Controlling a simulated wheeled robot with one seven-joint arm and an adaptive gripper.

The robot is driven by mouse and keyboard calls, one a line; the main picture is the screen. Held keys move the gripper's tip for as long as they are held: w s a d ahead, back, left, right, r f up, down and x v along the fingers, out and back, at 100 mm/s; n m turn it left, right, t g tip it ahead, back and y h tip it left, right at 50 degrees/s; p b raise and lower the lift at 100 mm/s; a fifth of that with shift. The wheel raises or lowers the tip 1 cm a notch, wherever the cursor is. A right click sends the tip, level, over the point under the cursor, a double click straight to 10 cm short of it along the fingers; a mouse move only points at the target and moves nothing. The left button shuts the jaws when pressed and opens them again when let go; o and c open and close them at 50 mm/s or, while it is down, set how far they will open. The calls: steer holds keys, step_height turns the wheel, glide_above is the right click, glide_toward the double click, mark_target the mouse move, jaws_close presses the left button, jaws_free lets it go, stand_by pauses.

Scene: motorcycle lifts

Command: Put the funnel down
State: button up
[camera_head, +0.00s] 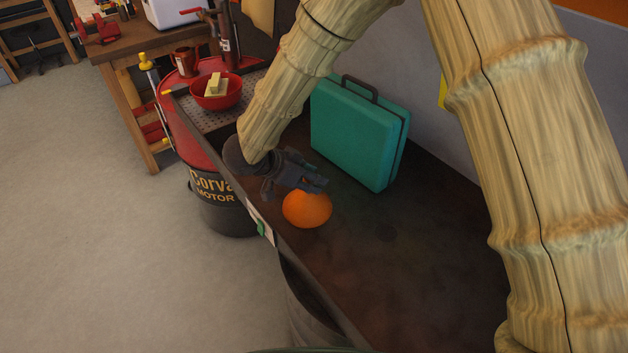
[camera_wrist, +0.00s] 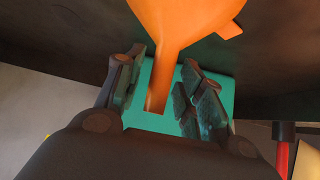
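A teal case (camera_head: 352,132) stands upright on the bench behind my gripper. A red bowl (camera_head: 216,92) with yellowish blocks sits to the left, near a red drum (camera_head: 178,125). The bench top right of the funnel is clear.

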steer(key=b+v, duration=0.2)
steer(key=v, duration=0.8)
steer(key=shift+r, duration=0.15)
steer(key=shift+s+a, duration=0.15)
steer(key=shift+s, duration=0.05)
